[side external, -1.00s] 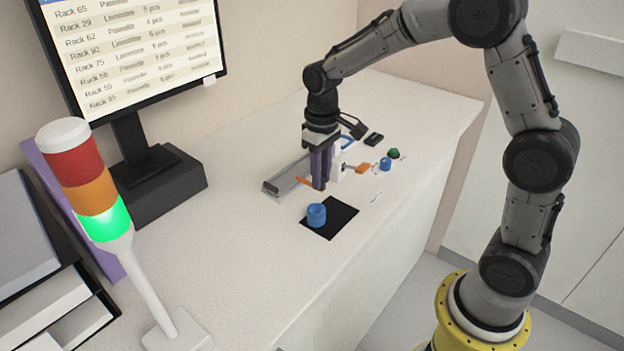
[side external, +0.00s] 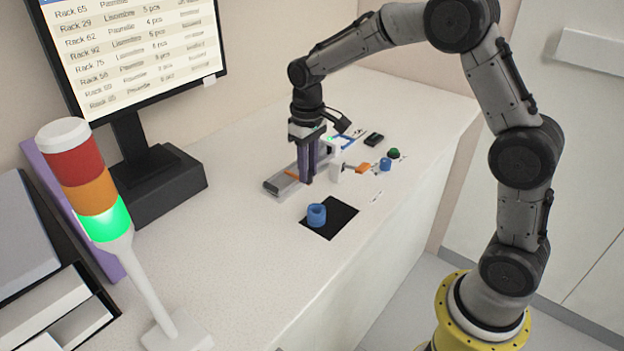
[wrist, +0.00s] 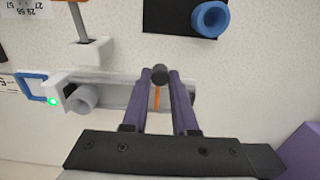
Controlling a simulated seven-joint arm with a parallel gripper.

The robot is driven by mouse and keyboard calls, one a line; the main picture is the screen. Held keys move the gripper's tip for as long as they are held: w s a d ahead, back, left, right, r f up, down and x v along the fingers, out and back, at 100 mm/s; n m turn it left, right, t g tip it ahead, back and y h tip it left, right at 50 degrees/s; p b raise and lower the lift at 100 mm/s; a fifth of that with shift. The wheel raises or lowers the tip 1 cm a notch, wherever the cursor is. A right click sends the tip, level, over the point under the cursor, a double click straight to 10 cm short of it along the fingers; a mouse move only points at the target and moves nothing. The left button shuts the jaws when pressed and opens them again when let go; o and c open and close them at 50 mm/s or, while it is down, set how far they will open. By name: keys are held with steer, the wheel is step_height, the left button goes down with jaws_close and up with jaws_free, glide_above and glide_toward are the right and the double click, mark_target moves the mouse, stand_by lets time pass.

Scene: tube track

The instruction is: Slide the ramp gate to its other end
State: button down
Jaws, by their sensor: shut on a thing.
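The ramp gate is a thin orange bar (wrist: 157,98) with a dark round knob (wrist: 160,75) at its end, seen between my fingers in the wrist view. Its orange bar (side external: 291,174) also shows in the side view, left of my fingers. My gripper (wrist: 160,74), with long purple fingers, is shut on the knob. In the side view my gripper (side external: 307,181) points down at the near side of the ramp. The grey ramp (wrist: 121,94) runs across under the bar; its near-left end (side external: 273,187) shows in the side view. The fingers hide part of the ramp.
A blue cup (side external: 317,214) stands on a black mat (side external: 342,216) near the ramp. A white block with a green light (wrist: 54,98) and a blue frame (wrist: 31,86) are at the ramp's other end. Orange (side external: 363,168), blue (side external: 385,164) and green (side external: 393,153) pieces lie right.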

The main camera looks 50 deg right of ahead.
steer(key=shift+w, duration=0.5)
steer(key=c, duration=0.9)
jaws_free()
steer(key=shift+c, duration=0.2)
steer(key=shift+r, duration=0.1)
steer(key=shift+r, duration=2.45)
